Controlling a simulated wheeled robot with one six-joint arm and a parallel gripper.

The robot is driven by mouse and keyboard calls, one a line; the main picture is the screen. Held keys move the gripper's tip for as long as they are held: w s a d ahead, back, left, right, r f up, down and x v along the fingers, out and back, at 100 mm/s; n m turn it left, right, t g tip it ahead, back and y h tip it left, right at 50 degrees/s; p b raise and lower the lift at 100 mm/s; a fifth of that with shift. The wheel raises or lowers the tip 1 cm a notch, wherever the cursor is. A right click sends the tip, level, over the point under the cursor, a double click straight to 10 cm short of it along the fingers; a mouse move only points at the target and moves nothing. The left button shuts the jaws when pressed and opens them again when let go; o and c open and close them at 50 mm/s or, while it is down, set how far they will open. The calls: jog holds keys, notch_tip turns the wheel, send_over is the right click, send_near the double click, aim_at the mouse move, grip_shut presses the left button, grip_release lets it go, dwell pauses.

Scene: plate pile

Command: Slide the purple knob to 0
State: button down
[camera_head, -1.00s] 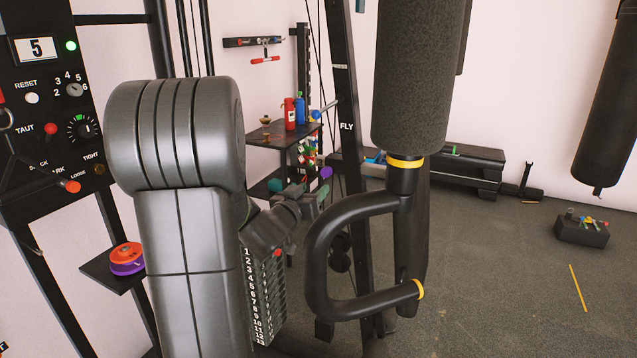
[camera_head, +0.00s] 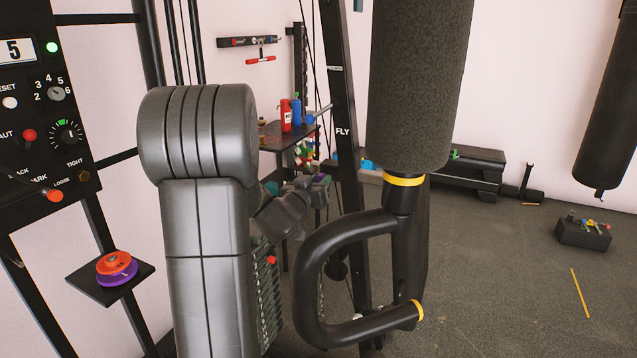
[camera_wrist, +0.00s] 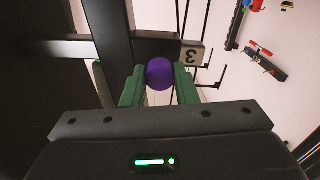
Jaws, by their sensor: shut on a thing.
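The purple knob (camera_wrist: 159,74) is a round ball in the middle of the wrist view. My gripper (camera_wrist: 160,84) has its two green fingers on either side of it and is shut on it. No 0 mark can be made out in the wrist view.
A black padded handle (camera_head: 350,222) hangs close to the right of my arm. A control panel (camera_head: 30,100) stands at left, with a small shelf (camera_head: 132,287) holding red and purple discs (camera_head: 116,268). A post marked FLY (camera_head: 342,130) stands behind.

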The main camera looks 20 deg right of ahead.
jog(key=shift+p+x, duration=0.4)
jog(key=shift+x, duration=0.9)
jog(key=c, duration=1.5)
grip_release()
jog(key=shift+r, duration=0.1)
jog(key=shift+c, duration=0.2)
jog(key=o, duration=0.4)
jog(key=v, duration=1.3)
jog(key=shift+s+a+b, duration=0.25)
jog(key=shift+a+b, duration=0.05)
jog(key=shift+d, duration=0.1)
